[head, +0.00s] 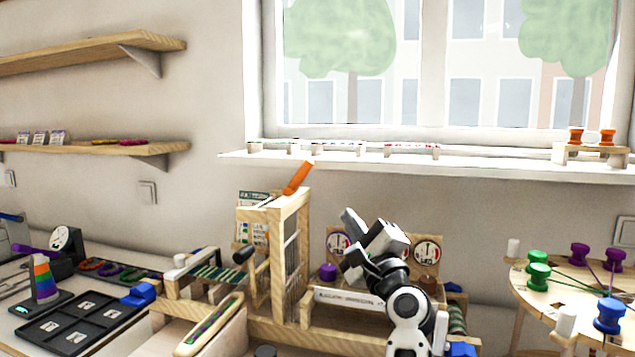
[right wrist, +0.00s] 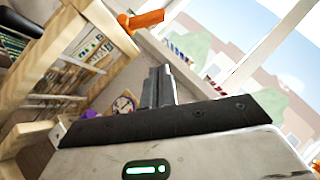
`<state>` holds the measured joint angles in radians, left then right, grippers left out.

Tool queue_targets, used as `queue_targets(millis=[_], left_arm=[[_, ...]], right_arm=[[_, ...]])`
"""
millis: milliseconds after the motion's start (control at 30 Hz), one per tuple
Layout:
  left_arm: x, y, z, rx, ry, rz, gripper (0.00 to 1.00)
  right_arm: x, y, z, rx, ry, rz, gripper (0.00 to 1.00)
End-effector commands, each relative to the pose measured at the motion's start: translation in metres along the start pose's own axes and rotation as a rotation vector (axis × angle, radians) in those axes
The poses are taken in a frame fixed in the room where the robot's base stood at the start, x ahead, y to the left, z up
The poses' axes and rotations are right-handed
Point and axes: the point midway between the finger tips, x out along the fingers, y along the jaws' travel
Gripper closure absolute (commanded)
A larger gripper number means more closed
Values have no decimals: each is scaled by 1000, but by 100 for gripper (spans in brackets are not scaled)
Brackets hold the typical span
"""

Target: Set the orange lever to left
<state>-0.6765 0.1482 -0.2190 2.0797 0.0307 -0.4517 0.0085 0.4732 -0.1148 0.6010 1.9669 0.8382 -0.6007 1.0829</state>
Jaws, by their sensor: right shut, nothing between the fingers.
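The orange lever (head: 298,178) stands on top of the wooden loom frame (head: 289,250) and leans up to the right in the head view. In the right wrist view the orange lever (right wrist: 142,20) shows at the top, beyond the frame's top corner. My right gripper (head: 350,219) is shut and empty. It is to the right of the lever and lower in the head view, apart from it. Its closed fingers (right wrist: 158,88) also show in the right wrist view, below the lever and not touching it. My left gripper does not show.
A round wooden board with coloured spools (head: 538,272) stands at the right. A black tray (head: 70,325) and a striped cone (head: 43,280) are at the left. Round dials (head: 427,250) stand behind my right arm. The space above the frame is clear.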

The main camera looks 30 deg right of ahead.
Motion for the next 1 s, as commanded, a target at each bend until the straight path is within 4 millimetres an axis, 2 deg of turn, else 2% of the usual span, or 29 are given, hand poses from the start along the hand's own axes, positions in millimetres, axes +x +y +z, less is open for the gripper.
queue_targets(millis=[167,433,500,700,1000], left_arm=[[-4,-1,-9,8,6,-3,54],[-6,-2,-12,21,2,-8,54],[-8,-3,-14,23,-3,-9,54],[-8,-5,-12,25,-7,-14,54],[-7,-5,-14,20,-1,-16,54]], right_arm=[[37,-3,1,0,-2,-1,100],[93,-3,3,-1,-1,0,100],[100,-3,14,2,-2,-1,100],[113,-2,27,-2,-1,-1,100],[115,0,29,-3,-1,-1,100]])
